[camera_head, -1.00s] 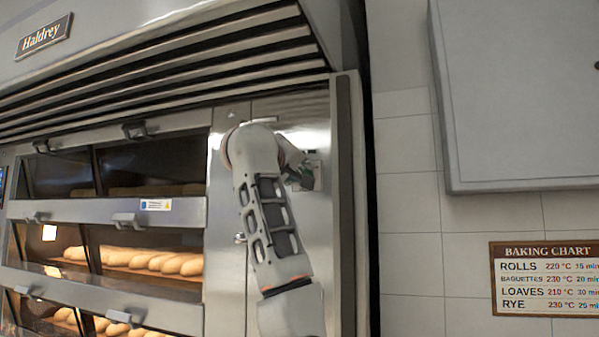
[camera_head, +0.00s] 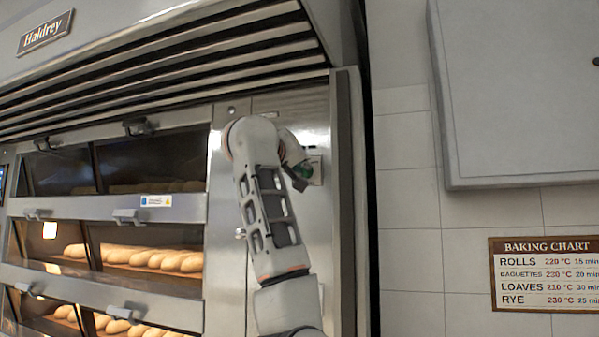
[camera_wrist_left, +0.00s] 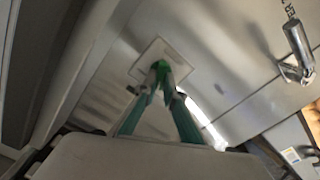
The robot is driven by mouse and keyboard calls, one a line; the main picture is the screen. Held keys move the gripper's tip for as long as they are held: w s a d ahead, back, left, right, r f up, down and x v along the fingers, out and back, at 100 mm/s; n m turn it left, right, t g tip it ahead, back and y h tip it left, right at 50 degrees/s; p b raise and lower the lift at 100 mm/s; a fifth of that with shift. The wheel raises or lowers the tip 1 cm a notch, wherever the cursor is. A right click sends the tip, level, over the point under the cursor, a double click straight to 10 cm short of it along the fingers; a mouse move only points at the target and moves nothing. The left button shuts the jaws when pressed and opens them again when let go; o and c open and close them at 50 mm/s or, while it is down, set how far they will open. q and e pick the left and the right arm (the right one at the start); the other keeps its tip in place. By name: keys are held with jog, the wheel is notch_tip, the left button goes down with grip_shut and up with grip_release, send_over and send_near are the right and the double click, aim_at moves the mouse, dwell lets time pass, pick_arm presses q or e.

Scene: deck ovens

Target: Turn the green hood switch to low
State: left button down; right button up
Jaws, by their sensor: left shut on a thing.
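The green hood switch (camera_head: 306,169) sits on a small pale plate (camera_head: 316,168) on the steel panel right of the ovens. My left gripper (camera_head: 302,176) is at the switch, partly hidden behind my own wrist in the head view. In the left wrist view the two fingers (camera_wrist_left: 161,74) close together on the green switch (camera_wrist_left: 162,66), in front of the square plate (camera_wrist_left: 147,54). The switch's markings and pointer cannot be read. My right gripper is in neither view.
Deck ovens with loaves (camera_head: 150,258) and door handles (camera_head: 128,216) stand to the left. A slatted hood (camera_head: 180,68) is above. A wall cabinet (camera_head: 520,95) and a baking chart (camera_head: 545,273) are on the tiled wall at right.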

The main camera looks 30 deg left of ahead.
pick_arm(q)
jog(key=shift+d+m+b, duration=0.1)
jog(key=shift+m+b, duration=0.85)
jog(key=shift+m, duration=1.95)
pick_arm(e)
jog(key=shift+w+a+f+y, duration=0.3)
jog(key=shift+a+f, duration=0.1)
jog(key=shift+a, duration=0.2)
pick_arm(q)
jog(key=c, duration=2.1)
grip_release()
jog(key=shift+c, duration=0.2)
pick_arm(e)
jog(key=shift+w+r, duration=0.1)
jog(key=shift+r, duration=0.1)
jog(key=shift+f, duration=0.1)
